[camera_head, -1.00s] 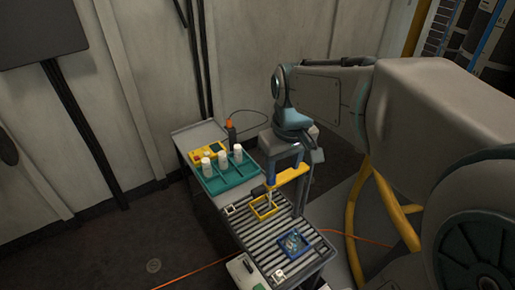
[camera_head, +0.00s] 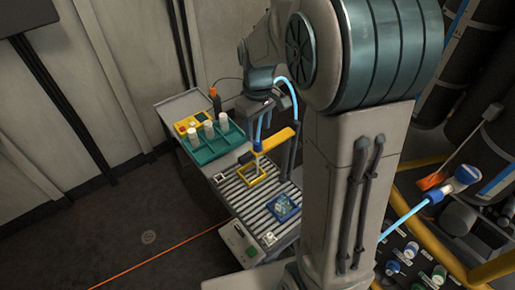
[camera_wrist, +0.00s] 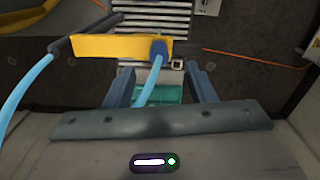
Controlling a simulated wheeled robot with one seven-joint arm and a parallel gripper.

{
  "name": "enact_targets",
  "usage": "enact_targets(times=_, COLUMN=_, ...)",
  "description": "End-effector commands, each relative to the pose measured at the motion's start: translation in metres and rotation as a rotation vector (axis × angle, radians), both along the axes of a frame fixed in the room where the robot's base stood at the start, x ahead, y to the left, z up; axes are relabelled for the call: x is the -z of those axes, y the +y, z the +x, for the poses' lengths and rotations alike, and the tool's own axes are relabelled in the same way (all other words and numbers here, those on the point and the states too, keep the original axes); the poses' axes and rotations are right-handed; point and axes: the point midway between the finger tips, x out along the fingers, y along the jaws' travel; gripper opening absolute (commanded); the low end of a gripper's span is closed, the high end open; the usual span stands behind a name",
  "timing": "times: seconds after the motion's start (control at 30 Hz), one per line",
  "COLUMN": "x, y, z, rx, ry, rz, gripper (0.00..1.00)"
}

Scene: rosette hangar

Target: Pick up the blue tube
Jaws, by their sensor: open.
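A light blue tube (camera_head: 293,92) curves beside my wrist in the head view. In the wrist view, one light blue length (camera_wrist: 26,88) curves down at the left, and another (camera_wrist: 150,82) runs between my fingers from a dark blue end piece (camera_wrist: 158,48). I cannot tell whether these lengths are one tube. My gripper (camera_wrist: 161,80) is open, its two blue-grey fingers either side of the second length; contact is not clear. In the head view my gripper (camera_head: 262,128) hangs above the yellow bar (camera_head: 274,139), close to it.
A grey roller bench (camera_head: 258,205) carries a yellow frame (camera_head: 250,172), a blue tray (camera_head: 285,208) and a teal rack (camera_head: 212,148) with white bottles. Another light blue tube (camera_head: 404,218) with a blue-and-white end (camera_head: 463,178) is at the right.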

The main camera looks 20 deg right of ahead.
Motion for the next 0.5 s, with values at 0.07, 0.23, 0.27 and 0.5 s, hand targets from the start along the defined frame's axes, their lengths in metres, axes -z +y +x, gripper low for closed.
enact_targets(times=0.07, x=0.004, y=0.000, z=0.000, rx=0.000, ry=0.001, rz=-0.001, gripper=0.50)
enact_targets(times=0.23, x=0.021, y=0.000, z=0.001, rx=0.001, ry=0.004, rz=-0.001, gripper=0.50)
enact_targets(times=0.27, x=0.026, y=0.000, z=0.001, rx=0.001, ry=0.005, rz=-0.001, gripper=0.50)
enact_targets(times=0.5, x=0.055, y=0.000, z=0.002, rx=0.001, ry=0.001, rz=0.000, gripper=0.50)
